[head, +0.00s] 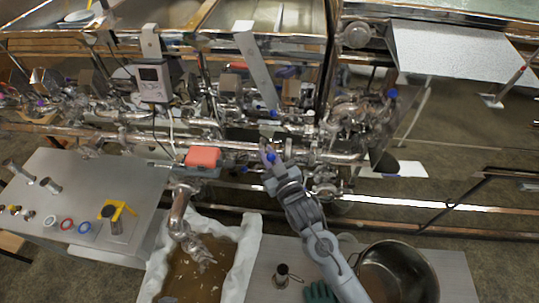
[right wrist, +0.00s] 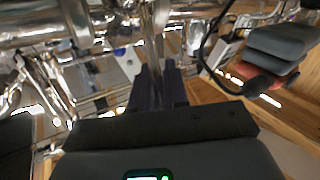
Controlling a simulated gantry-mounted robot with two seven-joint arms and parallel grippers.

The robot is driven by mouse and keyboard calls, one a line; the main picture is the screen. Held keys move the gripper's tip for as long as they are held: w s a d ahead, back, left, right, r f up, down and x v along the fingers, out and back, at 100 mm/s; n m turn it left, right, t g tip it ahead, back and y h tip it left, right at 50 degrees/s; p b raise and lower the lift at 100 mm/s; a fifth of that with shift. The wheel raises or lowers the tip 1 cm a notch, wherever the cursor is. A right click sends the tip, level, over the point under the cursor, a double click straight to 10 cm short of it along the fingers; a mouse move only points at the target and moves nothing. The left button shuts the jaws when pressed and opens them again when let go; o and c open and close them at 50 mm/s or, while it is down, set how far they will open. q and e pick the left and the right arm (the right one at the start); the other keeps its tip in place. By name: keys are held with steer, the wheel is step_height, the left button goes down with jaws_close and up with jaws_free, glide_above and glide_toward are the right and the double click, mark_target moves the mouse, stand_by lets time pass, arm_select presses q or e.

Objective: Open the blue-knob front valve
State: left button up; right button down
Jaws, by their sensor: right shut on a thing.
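My right gripper (head: 268,156) reaches up from the bottom right to the front pipe run in the head view. A small blue knob (head: 272,157) shows at its fingertips, mostly covered by them. In the right wrist view the two dark fingers (right wrist: 158,88) are shut close around a thin upright metal part. The gripped end is hidden between the fingers, so I cannot tell how far the valve is turned. My left gripper is in neither view.
A red-and-grey box (head: 203,157) sits on the pipe left of my gripper. Below are a filter-lined tray of brown liquid (head: 252,235) and a steel pot (head: 398,272). A grey side table (head: 85,185) stands left. Dense pipes crowd the gripper.

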steer(key=shift+w+a+f+n+g+h+p, duration=0.3)
steer(key=shift+a+n+h+p, duration=0.3)
steer(key=shift+p, duration=0.7)
steer(key=shift+w+a+f+n+g+h+p, duration=0.15)
steer(key=shift+a+f+n+g+h+p, duration=0.2)
steer(key=shift+a+h+p, duration=0.75)
steer(key=shift+w+a+f+n+g+h+p, duration=0.3)
steer(key=shift+n+h+p, duration=0.25)
steer(key=shift+p, duration=1)
steer(key=shift+f, duration=0.1)
steer(key=c, duration=1.2)
jaws_free()
steer(key=shift+s, duration=0.1)
